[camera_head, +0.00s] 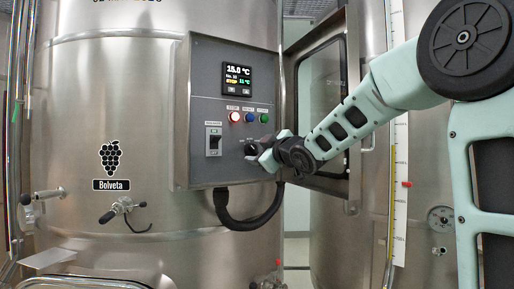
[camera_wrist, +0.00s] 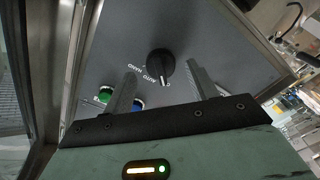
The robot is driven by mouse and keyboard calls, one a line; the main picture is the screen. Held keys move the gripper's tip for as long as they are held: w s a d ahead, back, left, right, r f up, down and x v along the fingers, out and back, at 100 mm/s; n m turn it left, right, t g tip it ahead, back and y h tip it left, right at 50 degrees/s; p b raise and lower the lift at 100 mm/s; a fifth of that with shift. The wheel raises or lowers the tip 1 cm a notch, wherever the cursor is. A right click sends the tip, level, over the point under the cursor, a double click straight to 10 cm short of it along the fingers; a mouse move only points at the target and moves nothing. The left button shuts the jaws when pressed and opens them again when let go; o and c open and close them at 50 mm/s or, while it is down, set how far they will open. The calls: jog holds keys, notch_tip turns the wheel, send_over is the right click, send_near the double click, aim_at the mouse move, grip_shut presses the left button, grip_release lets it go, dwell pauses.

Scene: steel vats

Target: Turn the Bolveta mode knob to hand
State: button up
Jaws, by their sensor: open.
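The black mode knob (camera_wrist: 160,64) sits on the grey control panel (camera_wrist: 215,35) in the wrist view. Its white mark points toward the "0" label, with "AUTO" and "HAND" printed beside it. My gripper (camera_wrist: 161,72) is open, with one finger on each side of the knob; neither visibly grips it. In the head view my gripper (camera_head: 262,153) is at the lower right of the panel (camera_head: 205,80), largely covering the knob (camera_head: 250,148). The panel is on the steel vat labelled Bolveta (camera_head: 111,184).
The panel has a display (camera_head: 237,78), a lit red button (camera_head: 235,117), a blue button (camera_head: 250,117), a green button (camera_head: 264,118) and a lever switch (camera_head: 213,141). An open cabinet door (camera_head: 338,185) stands right of it, close to my arm. A black cable (camera_head: 240,222) hangs below.

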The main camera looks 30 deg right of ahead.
jog(key=shift+w, duration=0.7)
jog(key=c, duration=1)
